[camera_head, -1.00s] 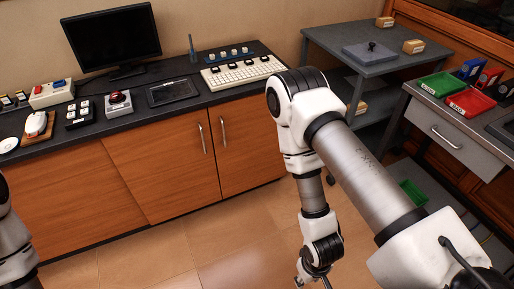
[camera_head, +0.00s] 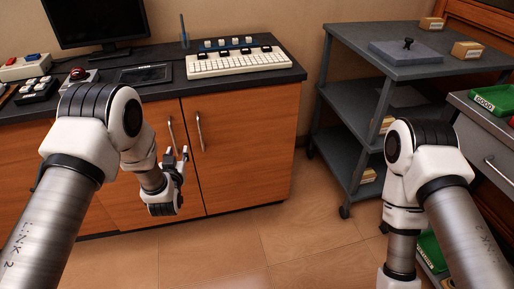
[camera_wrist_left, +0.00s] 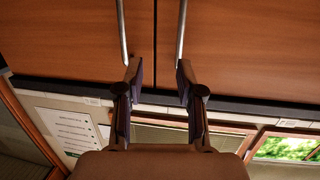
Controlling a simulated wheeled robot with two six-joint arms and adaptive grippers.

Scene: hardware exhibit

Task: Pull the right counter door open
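The right counter door (camera_head: 246,143) is an orange-brown wood panel and looks shut. Its upright metal handle (camera_head: 200,131) is near its left edge. The left counter door (camera_head: 140,135) beside it is also shut, with its own handle (camera_head: 171,134). My left gripper (camera_head: 177,155) is in front of the doors, near the two handles. In the left wrist view its fingers (camera_wrist_left: 160,82) are apart, with nothing clearly between them. Two handles show there, a left one (camera_wrist_left: 122,30) and a right one (camera_wrist_left: 181,28), close to the fingertips; contact is unclear. My right gripper is out of view.
The dark counter top (camera_head: 225,84) carries a keyboard (camera_head: 237,62), a tablet (camera_head: 146,74) and a monitor (camera_head: 95,20). A grey shelf cart (camera_head: 350,120) stands to the right. The tiled floor (camera_head: 285,235) before the right door is clear.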

